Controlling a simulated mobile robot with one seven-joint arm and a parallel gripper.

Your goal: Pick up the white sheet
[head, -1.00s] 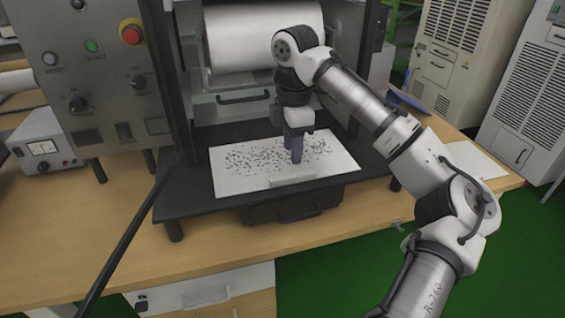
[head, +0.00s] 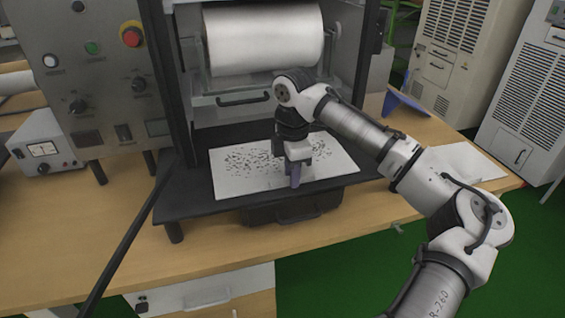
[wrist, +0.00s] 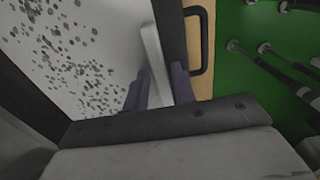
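The white sheet (head: 235,184) is a flat pale panel with dark specks, lying on a black platform under the machine's roller. In the wrist view the white sheet (wrist: 105,25) fills the upper left. A raised white strip (wrist: 152,48) runs along its front edge. My gripper (head: 295,182) points down at the middle of that front edge. In the wrist view my gripper (wrist: 162,80) is open, its purple fingers apart on either side of the strip's near end. I cannot tell whether the fingers touch it. In the head view the gripper hides part of the strip.
The black platform (head: 190,200) borders the sheet. A dark handle (head: 290,209) sits below its front, also in the wrist view (wrist: 197,42). The white roller (head: 262,38) and its frame stand close behind. A control panel (head: 90,80) is at the left. Wooden tabletop (head: 250,240) lies in front.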

